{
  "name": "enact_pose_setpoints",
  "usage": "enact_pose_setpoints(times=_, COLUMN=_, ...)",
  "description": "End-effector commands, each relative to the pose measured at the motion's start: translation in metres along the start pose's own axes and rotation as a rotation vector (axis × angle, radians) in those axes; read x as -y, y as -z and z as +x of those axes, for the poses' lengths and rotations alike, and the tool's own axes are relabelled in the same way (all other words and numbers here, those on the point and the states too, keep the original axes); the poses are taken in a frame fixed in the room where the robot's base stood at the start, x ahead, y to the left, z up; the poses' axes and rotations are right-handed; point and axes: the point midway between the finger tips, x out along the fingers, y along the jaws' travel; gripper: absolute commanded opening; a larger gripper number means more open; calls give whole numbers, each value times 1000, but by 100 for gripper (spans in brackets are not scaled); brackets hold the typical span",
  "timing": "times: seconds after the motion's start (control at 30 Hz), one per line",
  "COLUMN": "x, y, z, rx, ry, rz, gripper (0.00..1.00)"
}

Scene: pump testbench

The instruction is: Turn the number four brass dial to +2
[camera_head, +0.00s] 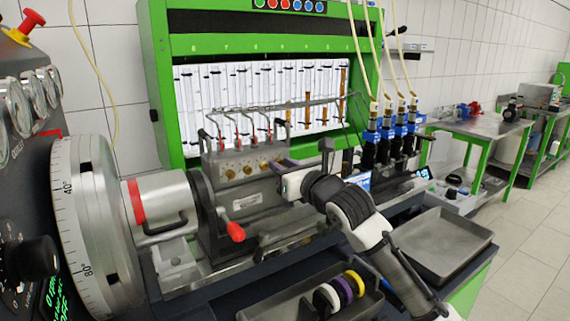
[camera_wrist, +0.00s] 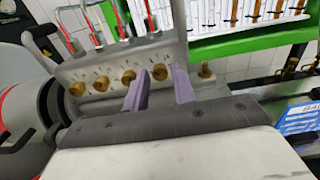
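The brass dials form a row on the grey pump housing (camera_wrist: 95,65). In the wrist view, counting from the left, the fourth brass dial (camera_wrist: 159,71) shows in the gap between my two purple fingertips. My gripper (camera_wrist: 162,74) is open, and I cannot tell whether either finger touches the dial. The dial settings are too small to read.
Thin metal pipes with red parts (camera_wrist: 120,20) rise behind the dials. A red-ended lever (camera_head: 235,232) sticks out in front of the pump. A large graduated wheel (camera_head: 90,225) is at left. An empty grey tray (camera_head: 440,247) and a tray with coloured rings (camera_head: 260,306) are in front.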

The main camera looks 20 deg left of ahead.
Motion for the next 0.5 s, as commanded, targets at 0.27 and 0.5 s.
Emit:
enact_pose_setpoints(times=0.27, x=0, y=0, z=0, rx=0, ry=0, rz=0, gripper=13)
enact_pose_setpoints(times=0.5, x=0, y=0, z=0, rx=0, ry=0, rz=2, gripper=0)
